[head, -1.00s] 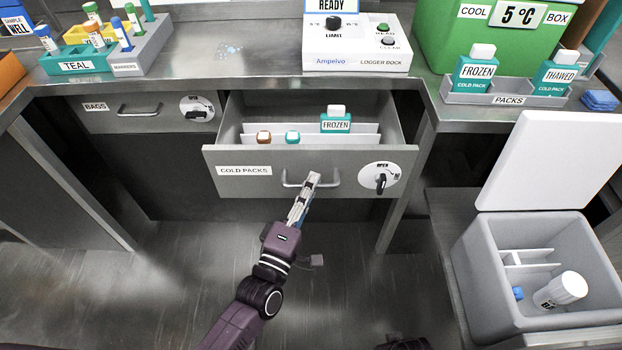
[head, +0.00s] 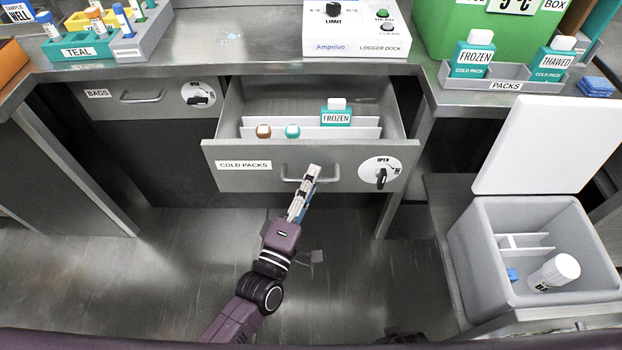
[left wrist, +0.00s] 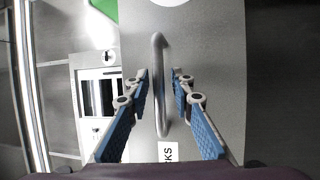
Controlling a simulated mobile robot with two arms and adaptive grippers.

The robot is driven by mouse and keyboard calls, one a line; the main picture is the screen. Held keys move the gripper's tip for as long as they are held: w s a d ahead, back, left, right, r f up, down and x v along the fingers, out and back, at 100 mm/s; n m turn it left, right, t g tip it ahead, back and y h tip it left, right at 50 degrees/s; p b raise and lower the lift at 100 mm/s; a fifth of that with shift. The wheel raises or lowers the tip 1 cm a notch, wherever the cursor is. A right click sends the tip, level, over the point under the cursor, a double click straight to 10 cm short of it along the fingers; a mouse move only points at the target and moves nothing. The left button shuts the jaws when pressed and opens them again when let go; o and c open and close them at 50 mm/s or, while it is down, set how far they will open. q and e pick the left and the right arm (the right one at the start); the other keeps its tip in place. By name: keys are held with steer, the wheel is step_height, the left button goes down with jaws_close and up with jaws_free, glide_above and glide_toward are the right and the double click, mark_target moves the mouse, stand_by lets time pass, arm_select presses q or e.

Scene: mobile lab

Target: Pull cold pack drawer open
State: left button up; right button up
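The cold packs drawer (head: 350,155) is a grey steel drawer under the counter, and it stands pulled out. Its front has a COLD PACKS label, a bar handle (head: 289,181) and a round dial (head: 381,174) with OPEN at the top. Inside are a teal-and-white FROZEN pack (head: 336,115) and two small capped items by white dividers. My left gripper (head: 310,174) is at the handle. In the left wrist view its blue-padded fingers (left wrist: 161,92) stand apart on both sides of the handle (left wrist: 159,60), with gaps visible.
The shut BAGS drawer (head: 140,97) is to the left. An open grey cool box (head: 475,255) stands at the right, its lid raised. The counter (head: 235,45) above holds racks, a logger dock (head: 357,40) and a pack tray (head: 500,82). The floor before the drawer looks clear.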

arm_select(q)
steer(key=shift+s, duration=0.1)
steer(key=v, duration=1.2)
stand_by(0.4)
